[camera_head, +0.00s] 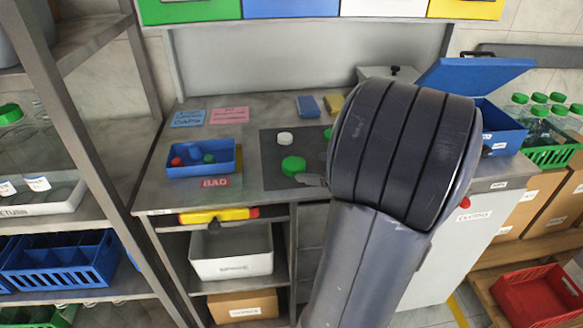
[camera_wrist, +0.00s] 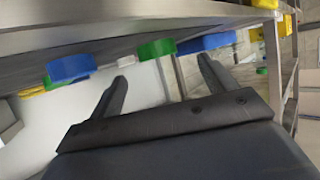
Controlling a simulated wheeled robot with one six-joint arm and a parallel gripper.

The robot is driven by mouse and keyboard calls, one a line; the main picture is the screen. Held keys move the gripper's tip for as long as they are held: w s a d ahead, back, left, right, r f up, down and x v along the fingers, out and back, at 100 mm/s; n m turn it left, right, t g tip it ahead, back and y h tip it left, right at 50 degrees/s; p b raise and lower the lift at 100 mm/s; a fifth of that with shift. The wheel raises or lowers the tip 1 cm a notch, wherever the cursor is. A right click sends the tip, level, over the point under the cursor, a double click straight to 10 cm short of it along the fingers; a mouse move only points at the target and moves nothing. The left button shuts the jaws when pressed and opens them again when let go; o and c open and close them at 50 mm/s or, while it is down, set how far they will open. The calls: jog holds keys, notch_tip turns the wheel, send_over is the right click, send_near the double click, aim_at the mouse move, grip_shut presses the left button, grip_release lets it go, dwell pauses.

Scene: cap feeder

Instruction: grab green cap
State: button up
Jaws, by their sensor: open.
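A round green cap (camera_head: 293,165) lies on the dark mat (camera_head: 270,178) on the bench in the head view. A second green cap (camera_head: 327,134) is partly hidden behind my arm. My gripper mostly hides behind my arm in the head view; a grey fingertip shows just right of the nearer green cap. In the wrist view my gripper (camera_wrist: 165,60) is open, with nothing between its fingers.
A white cap (camera_head: 285,138) lies behind the nearer green cap. A blue tray (camera_head: 185,171) with small coloured pieces stands left, by a red BAD label (camera_head: 215,183). A blue box with raised lid (camera_head: 475,72) stands right. Blue things (camera_wrist: 70,68) flank the green one in the wrist view.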

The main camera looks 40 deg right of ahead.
aim_at(295, 163)
jog(key=x, duration=0.6)
jog(key=shift+w+d+r+p, duration=0.1)
jog(key=shift+w+r+p, duration=0.05)
jog(key=shift+w+p, duration=0.2)
jog(key=shift+c, duration=0.6)
jog(key=shift+s, duration=0.1)
jog(key=c, duration=0.9)
